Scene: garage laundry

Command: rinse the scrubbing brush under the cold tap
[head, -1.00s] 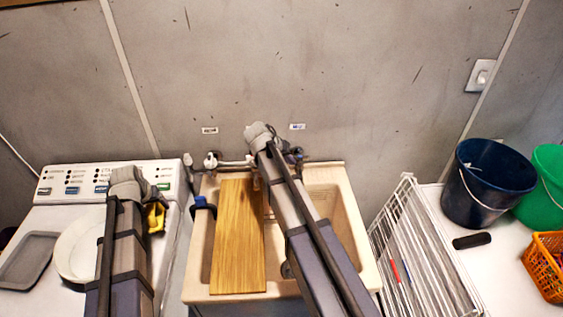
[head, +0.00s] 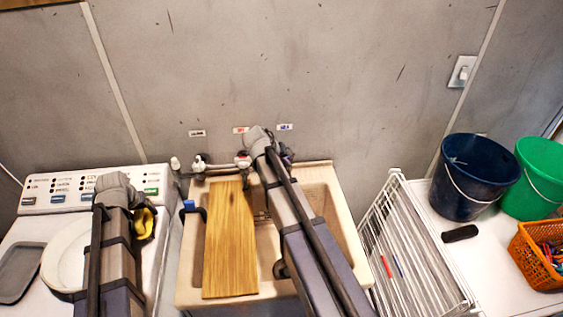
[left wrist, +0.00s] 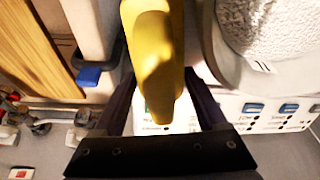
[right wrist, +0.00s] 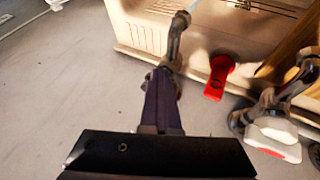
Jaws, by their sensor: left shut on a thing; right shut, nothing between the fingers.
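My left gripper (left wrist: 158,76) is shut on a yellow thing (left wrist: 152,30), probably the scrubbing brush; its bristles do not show. In the head view, the yellow thing (head: 145,222) is over the white machine, left of the sink (head: 353,275). My right gripper (right wrist: 163,82) is shut and empty, close to a metal tap part (right wrist: 178,38) at the back of the sink. A blue-marked label (head: 285,127) is on the wall above it, and a red-marked label (head: 240,130) is to its left. My right arm hides much of the taps there.
A wooden board (head: 230,255) covers the left part of the sink. A red lever (right wrist: 220,76) shows in the right wrist view. A white bowl (head: 60,262) is beside my left arm. A white wire rack (head: 393,195) and a dark blue bucket (head: 470,185) stand right.

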